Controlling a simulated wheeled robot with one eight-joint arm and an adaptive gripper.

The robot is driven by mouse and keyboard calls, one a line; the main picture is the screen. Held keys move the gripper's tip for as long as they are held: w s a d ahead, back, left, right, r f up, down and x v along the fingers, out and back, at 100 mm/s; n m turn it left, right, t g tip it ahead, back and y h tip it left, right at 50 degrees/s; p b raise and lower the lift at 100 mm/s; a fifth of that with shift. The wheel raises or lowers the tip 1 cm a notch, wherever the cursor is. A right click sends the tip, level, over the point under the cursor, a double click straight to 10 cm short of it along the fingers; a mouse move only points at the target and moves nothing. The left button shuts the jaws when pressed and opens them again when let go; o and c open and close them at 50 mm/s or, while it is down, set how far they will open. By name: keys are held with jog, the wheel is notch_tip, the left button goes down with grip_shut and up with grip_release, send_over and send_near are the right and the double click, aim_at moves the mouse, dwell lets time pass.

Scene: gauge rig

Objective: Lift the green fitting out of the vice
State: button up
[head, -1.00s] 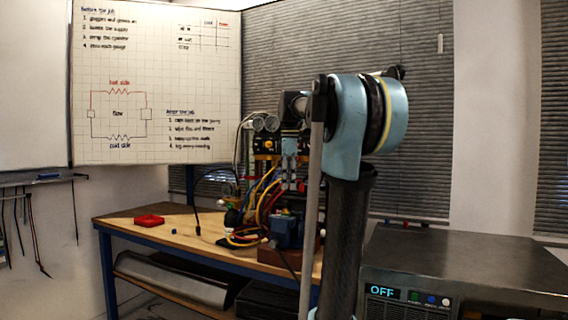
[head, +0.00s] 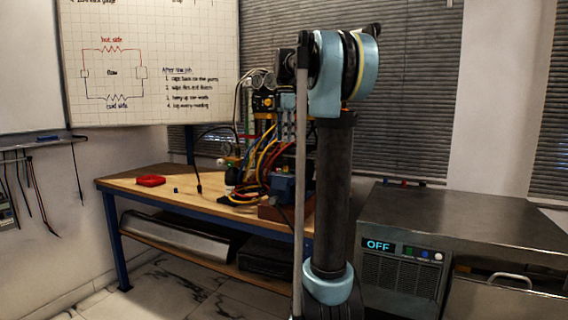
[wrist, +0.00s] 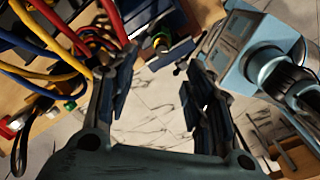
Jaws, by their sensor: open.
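The blue vice (head: 281,187) stands on a brown block at the right end of the wooden bench in the head view, partly behind my arm. In the wrist view the dark blue vice (wrist: 179,52) is at the top centre. A small dark piece with a green band, seemingly the green fitting (wrist: 161,40), shows at the vice; how it sits in the jaws is unclear. My gripper (wrist: 160,68) is open and empty, its fingers apart below the fitting in the picture. I cannot make out the fitting or my gripper in the head view.
Red, yellow and blue hoses (wrist: 75,35) crowd the upper left of the wrist view, close to the left finger. The gauge rig (head: 262,105) stands behind the vice. A red block (head: 150,181) lies on the bench's left part. A metal-topped cabinet (head: 440,215) stands at the right.

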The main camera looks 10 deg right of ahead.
aim_at(286, 160)
notch_tip(286, 160, down, 11)
jog(key=shift+f, duration=0.1)
dwell(0.4)
jog(key=shift+c, duration=0.2)
grip_shut()
jog(key=shift+w+d+r, duration=0.2)
jog(key=shift+w+d, duration=0.05)
dwell(0.7)
dwell(0.4)
jog(key=shift+r, duration=4.25)
